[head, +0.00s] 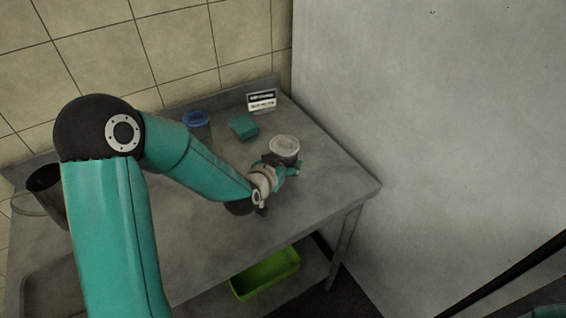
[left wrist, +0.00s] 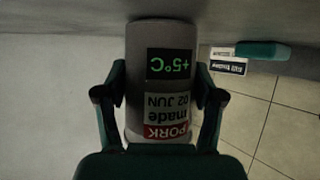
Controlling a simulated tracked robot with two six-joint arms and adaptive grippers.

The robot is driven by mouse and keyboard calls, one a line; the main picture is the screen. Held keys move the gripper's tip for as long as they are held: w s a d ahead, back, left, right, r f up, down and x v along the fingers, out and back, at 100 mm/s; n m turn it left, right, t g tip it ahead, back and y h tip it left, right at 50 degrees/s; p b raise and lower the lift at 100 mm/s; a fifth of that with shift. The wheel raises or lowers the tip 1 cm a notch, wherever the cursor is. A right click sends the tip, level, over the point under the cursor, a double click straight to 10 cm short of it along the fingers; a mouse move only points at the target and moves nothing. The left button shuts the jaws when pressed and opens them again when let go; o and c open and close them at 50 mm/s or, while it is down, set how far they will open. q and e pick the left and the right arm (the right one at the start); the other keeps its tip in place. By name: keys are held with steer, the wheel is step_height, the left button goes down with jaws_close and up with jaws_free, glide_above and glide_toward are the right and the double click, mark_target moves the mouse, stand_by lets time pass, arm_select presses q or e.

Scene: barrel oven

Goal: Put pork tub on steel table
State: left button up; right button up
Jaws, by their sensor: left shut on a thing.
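The pork tub (head: 285,145) is a grey tub with a pale lid, at the right part of the steel table (head: 215,240) in the head view. My left gripper (head: 280,168) is shut on it. In the left wrist view the tub (left wrist: 160,95) sits between both fingers, its label upside down, with "PORK", "made 02 JUN" and "+5°C". The tub looks upright in the head view. I cannot tell whether its base touches the table. My right gripper is not in view.
Behind the tub on the table are a teal block (head: 243,127), a small sign (head: 262,100) and a blue-topped container (head: 196,122). A dark jug (head: 46,182) stands at the left. A green bin (head: 266,273) is below. A grey wall (head: 430,130) rises at the right.

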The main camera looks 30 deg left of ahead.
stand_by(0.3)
arm_select(q)
steer(key=o, duration=1.3)
steer(key=shift+f, duration=0.1)
steer(key=o, duration=0.3)
steer(key=b+v, duration=0.1)
steer(key=v, duration=0.5)
steer(key=b+v, duration=0.4)
steer(key=b, duration=0.1)
steer(key=shift+s, duration=0.2)
steer(key=shift+b+v, duration=0.55)
steer(key=shift+v, duration=0.35)
steer(key=shift+w+d, duration=0.1)
